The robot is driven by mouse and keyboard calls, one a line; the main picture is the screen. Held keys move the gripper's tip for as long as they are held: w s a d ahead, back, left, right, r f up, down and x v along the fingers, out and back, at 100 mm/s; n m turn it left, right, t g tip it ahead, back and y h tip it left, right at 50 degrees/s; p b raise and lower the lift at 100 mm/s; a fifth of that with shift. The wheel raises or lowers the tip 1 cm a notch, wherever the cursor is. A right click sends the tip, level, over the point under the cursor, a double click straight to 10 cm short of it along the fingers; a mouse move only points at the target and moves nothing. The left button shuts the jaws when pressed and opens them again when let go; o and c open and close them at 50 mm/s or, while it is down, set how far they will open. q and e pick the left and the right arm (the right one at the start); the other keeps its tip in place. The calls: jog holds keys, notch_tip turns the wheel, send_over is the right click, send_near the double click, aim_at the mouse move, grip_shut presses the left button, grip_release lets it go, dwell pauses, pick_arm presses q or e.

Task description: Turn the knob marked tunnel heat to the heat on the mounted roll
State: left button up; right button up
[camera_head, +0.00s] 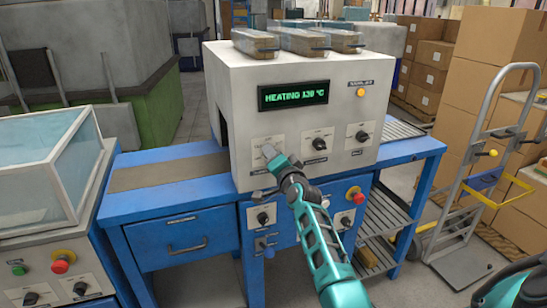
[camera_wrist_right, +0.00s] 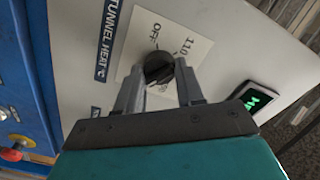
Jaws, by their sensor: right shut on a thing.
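The tunnel heat knob (camera_wrist_right: 158,68) is black and round on a pale dial plate (camera_wrist_right: 192,42), between the fingertips in the right wrist view. The blue label beside it reads "TUNNEL HEAT °C"; "OFF" and "110" show on the plate, and other marks are hidden. My right gripper (camera_wrist_right: 158,82) is shut on the knob. In the head view my right gripper (camera_head: 271,158) covers the knob at the left of the machine front. The machine's display (camera_head: 293,94) reads "HEATING" and a figure near 130 °C. I cannot make out a mounted roll. My left gripper is not in view.
Two more knobs sit to the right, a middle one (camera_head: 318,143) and a right one (camera_head: 362,136). An amber lamp (camera_head: 361,92) is above. Wrapped packs (camera_head: 300,41) lie on top. A blue bench (camera_head: 180,202) carries the machine; a hand truck (camera_head: 480,150) stands right.

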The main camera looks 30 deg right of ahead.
jog(key=o, duration=1)
jog(key=shift+o, duration=0.2)
